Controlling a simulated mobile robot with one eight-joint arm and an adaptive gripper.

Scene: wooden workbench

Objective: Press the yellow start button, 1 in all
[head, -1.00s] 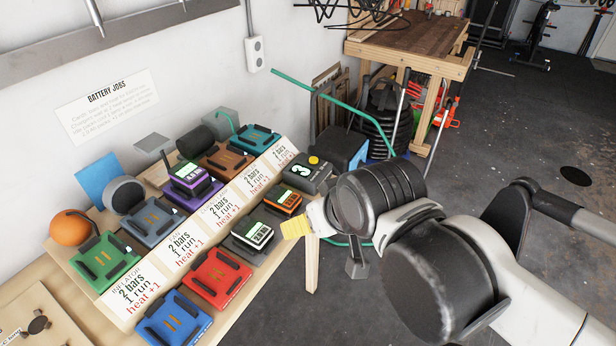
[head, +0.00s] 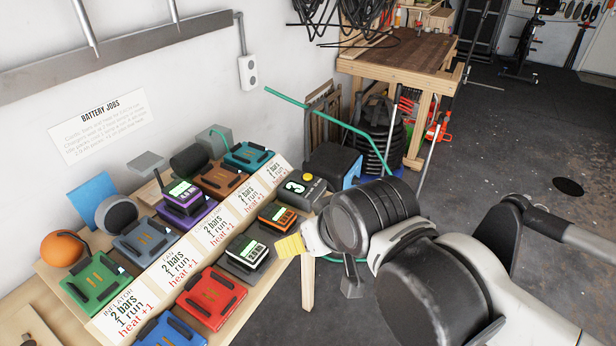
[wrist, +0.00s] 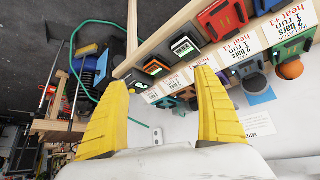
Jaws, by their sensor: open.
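The yellow start button (head: 308,176) is a small round knob on top of a dark box (head: 297,188) with a lit "3" at the far right end of the bench. My gripper (head: 288,246) is nearer the camera, below the button in the head view and apart from it. Its yellow fingers are beside the orange and the dark battery packs in that view. In the wrist view my gripper (wrist: 158,66) has its two yellow fingers spread wide with nothing between them.
The bench carries several coloured docks, including a red one (head: 212,296) and a green one (head: 97,288). Packs stand in some: purple (head: 184,196), orange (head: 277,217), dark (head: 247,252). An orange ball (head: 62,249) is at left. A green hose (head: 325,112) rises behind the box.

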